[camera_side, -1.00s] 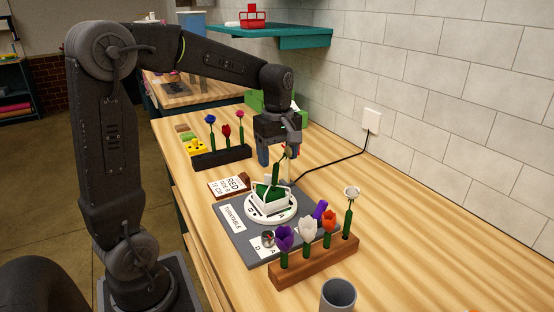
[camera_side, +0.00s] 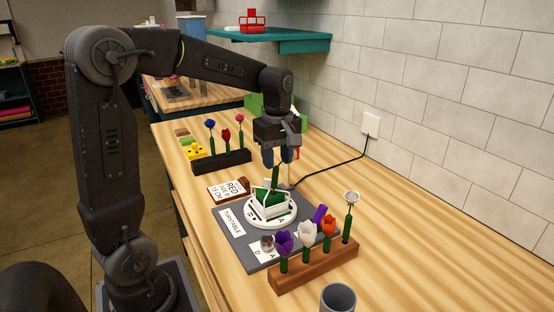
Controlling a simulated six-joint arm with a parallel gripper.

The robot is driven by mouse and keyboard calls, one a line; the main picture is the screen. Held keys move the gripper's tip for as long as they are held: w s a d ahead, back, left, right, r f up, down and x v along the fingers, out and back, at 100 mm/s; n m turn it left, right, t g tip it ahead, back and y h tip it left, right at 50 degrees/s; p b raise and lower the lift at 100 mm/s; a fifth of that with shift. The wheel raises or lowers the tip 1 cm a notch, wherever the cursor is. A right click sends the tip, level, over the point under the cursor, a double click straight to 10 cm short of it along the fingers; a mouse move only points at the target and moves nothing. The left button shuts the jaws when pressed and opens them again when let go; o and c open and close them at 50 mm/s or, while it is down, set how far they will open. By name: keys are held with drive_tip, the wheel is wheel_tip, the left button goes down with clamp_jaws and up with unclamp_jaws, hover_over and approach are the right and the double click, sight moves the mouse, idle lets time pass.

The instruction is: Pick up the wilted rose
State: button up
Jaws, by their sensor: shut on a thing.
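My gripper (camera_side: 280,158) points down above the white basket (camera_side: 269,206) on the round white turntable. Its blue fingertips are shut on the flower whose green stem (camera_side: 276,178) rises from the basket, taken to be the wilted rose. The flower's head is mostly hidden by the fingers. The lower stem still stands inside the basket, next to green filling.
A wooden rack (camera_side: 314,266) with purple, white and orange flowers and one pale flower stands in front. A black rack (camera_side: 222,160) with blue, red and pink flowers stands behind left. A grey cup (camera_side: 338,298) is near the front. The right side of the table is clear.

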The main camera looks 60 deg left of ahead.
drive_tip(key=r, duration=0.4)
drive_tip(key=d+r, duration=0.1)
drive_tip(key=r, duration=0.2)
drive_tip(key=shift+d, duration=0.1)
drive_tip(key=s, duration=1.4)
drive_tip(key=shift+f, duration=0.2)
drive_tip(key=shift+r, duration=0.1)
